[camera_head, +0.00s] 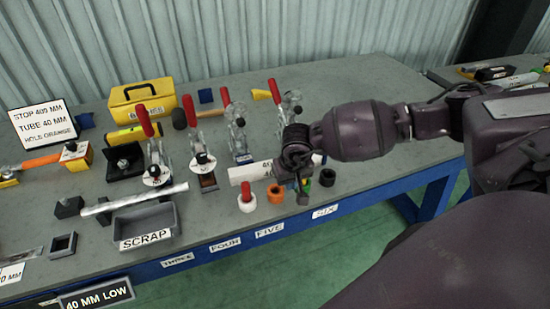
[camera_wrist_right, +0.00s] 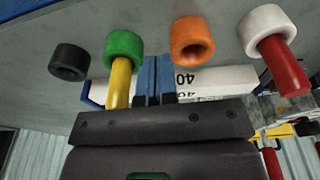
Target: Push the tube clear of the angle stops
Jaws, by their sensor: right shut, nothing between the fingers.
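In the right wrist view the white bar (camera_wrist_right: 222,80) runs behind the blue fingers of my right gripper (camera_wrist_right: 155,65), which are shut and empty. I cannot tell whether they touch it. A blue piece (camera_wrist_right: 93,94) shows at the bar's left end. I cannot make out which parts are the angle stops. My left gripper is out of view.
An orange ring (camera_wrist_right: 192,40), a green ring (camera_wrist_right: 123,48) with a yellow peg, a black ring (camera_wrist_right: 69,62) and a white ring (camera_wrist_right: 266,28) with a red peg stand close by. Red-handled clamps (camera_head: 235,125) and a yellow box (camera_head: 142,100) stand behind.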

